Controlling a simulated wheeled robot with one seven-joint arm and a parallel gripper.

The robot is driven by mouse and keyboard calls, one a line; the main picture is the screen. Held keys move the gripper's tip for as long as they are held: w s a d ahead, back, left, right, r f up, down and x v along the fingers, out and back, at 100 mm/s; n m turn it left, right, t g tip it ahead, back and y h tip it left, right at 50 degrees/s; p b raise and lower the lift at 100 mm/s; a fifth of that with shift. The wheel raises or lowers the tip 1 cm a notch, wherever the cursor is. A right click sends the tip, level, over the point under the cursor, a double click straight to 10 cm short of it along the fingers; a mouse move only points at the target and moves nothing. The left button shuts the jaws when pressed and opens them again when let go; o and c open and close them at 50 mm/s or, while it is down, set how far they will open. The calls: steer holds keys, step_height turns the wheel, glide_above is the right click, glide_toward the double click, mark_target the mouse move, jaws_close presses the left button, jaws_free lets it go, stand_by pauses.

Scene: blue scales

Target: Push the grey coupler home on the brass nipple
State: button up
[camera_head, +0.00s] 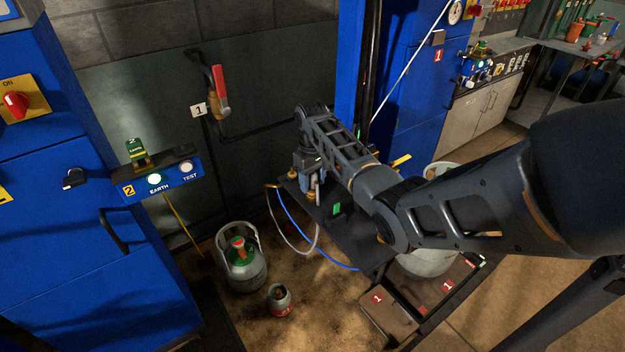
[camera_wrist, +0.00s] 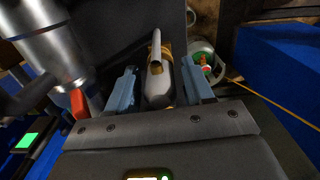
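My gripper (camera_wrist: 160,88) shows in the wrist view with its two blue-grey fingers apart. A pale grey piece with a tube-like end and brass-coloured parts, probably the grey coupler (camera_wrist: 158,86), lies between them. Dark gaps show on both sides of it, so the fingers do not appear closed on it. In the head view my gripper (camera_head: 311,182) points down over the dark bench, beside small brass fittings. One brass fitting (camera_head: 283,182) sits at the bench's left edge, near the hoses. I cannot tell which fitting is the brass nipple, or whether the coupler touches it.
A blue hose (camera_head: 300,232) and a grey hose (camera_head: 285,240) hang off the dark bench (camera_head: 352,243). A large silver cylinder (camera_wrist: 48,42) is close left in the wrist view.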

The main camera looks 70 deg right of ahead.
mark_target(312, 174)
steer(key=shift+o, duration=1.1)
steer(key=shift+r, duration=0.1)
step_height(312, 174, up, 8)
steer(key=shift+f, duration=0.2)
